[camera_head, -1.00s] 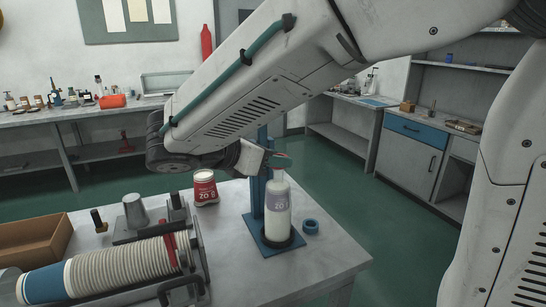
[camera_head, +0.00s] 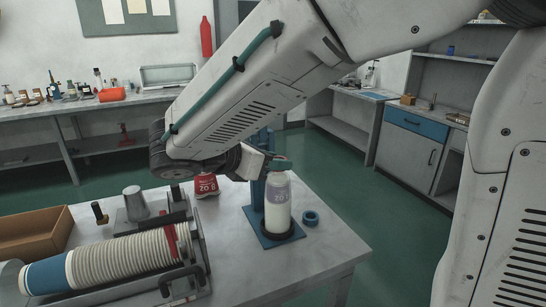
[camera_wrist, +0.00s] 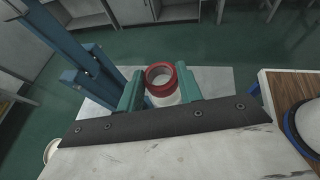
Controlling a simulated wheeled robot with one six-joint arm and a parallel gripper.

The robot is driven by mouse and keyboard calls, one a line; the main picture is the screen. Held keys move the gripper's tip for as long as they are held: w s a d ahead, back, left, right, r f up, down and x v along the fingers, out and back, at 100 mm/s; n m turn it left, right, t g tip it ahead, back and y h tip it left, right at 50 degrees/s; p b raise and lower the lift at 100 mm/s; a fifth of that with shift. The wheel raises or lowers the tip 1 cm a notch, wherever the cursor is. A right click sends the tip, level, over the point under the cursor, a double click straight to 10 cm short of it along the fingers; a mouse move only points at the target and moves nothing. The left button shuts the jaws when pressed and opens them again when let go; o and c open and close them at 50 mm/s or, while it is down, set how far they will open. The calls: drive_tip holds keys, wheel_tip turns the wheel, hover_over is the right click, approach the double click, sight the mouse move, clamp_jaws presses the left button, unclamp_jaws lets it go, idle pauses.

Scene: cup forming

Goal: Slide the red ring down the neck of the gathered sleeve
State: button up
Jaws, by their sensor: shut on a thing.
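My gripper (camera_head: 279,164) is shut on the red ring (camera_wrist: 162,80), holding it between its teal fingers (camera_wrist: 132,92) in the wrist view. The ring looks level, with a pale opening inside it. White material shows just below it; I cannot tell how far the ring is around the neck. In the head view the gathered sleeve (camera_head: 278,208), a clear bottle-like form with white lower down, stands upright on a blue stand (camera_head: 257,190). My fingers are at its top and hide the neck. The ring is not clearly seen there.
A blue ring (camera_head: 310,218) lies on the table right of the stand. A stack of paper cups (camera_head: 120,259) lies in a rack at the left, near a brown tray (camera_head: 35,236). The table's right front is clear.

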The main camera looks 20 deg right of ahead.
drive_tip(key=shift+f, duration=1.1)
drive_tip(key=o, duration=1)
drive_tip(key=v, duration=0.8)
drive_tip(key=shift+f, duration=0.1)
